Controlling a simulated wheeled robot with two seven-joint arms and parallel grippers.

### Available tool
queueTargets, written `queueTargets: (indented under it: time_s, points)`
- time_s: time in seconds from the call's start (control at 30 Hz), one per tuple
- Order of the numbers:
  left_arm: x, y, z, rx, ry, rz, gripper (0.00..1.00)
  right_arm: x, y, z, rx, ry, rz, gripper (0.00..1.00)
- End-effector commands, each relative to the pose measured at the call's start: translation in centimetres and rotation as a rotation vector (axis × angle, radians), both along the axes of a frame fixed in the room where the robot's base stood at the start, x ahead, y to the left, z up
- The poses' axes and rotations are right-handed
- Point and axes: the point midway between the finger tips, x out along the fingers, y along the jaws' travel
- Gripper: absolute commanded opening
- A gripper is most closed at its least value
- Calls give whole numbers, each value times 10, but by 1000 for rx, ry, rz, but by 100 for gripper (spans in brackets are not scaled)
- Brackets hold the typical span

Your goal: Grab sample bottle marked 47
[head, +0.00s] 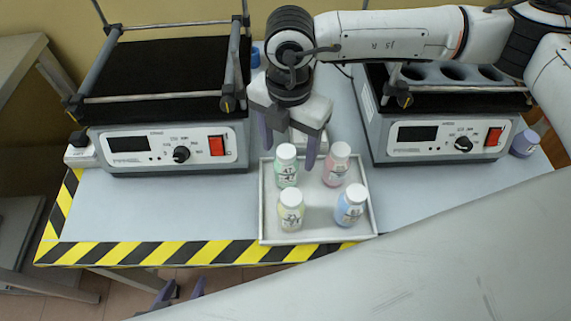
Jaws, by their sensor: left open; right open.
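A white tray (265,225) near the table's front edge holds upright, white-capped bottles. The back-left green bottle (287,174) has a label that appears to read 47. A pink bottle (335,172) stands at the back right, a yellow bottle (291,213) at the front left and a blue bottle (350,208) at the front right. My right gripper (289,143) is open and points down at the green bottle, one finger to each side of its cap in the picture; I cannot tell whether they touch. My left gripper (182,291) is open and empty at the bottom edge; only its fingertips show.
Two shaker devices (170,147) and (440,138) with black platforms and red switches flank the tray. A purple cap-like object (524,143) lies at the right. Yellow-black tape (190,252) marks the table's front edge. The table left of the tray is clear.

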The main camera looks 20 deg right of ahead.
Motion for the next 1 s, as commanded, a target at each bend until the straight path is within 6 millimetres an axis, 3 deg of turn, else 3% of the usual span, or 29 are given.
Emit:
queueTargets:
  time_s: [0.17, 0.4, 0.7, 1.0]
  points:
    - [-2, 0, 3, -1, 2, 1, 49, 0, 1, -14, 0, 1, 1, 65]
    - [-1, 1, 8, -1, -1, 4, 49, 1, 3, -49, 1, 2, 0, 65]
    - [5, 2, 10, 0, -11, 4, 49, 2, 3, -56, 3, 0, 1, 65]
    - [5, 2, 10, 2, -9, 4, 49, 2, 3, -55, 3, 0, 1, 16]
